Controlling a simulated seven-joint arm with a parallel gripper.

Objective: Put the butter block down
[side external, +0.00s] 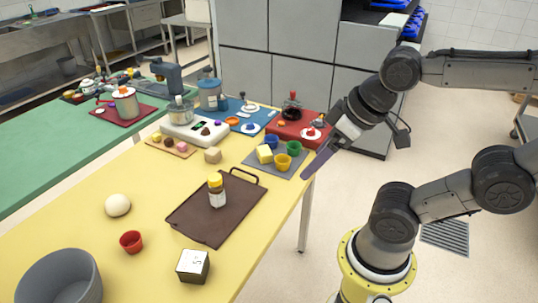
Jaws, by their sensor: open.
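A pale yellow block (264,154), which looks like the butter block, sits on a grey mat (281,173) at the far right part of the yellow table. Blue, green and yellow cups stand close around it on the mat. My gripper (318,160) is right of the mat, near the table's right edge, and apart from the block. Its jaws are open and I see nothing held in them. The fingers show edge-on, so the gap between them is hard to see.
A brown tray (187,217) holds a yellow-capped jar (216,190). A beige block (212,155) stands behind the tray. A dough ball (118,205), red cup (131,241), metallic cube (193,266) and grey bowl (62,279) stand nearer.

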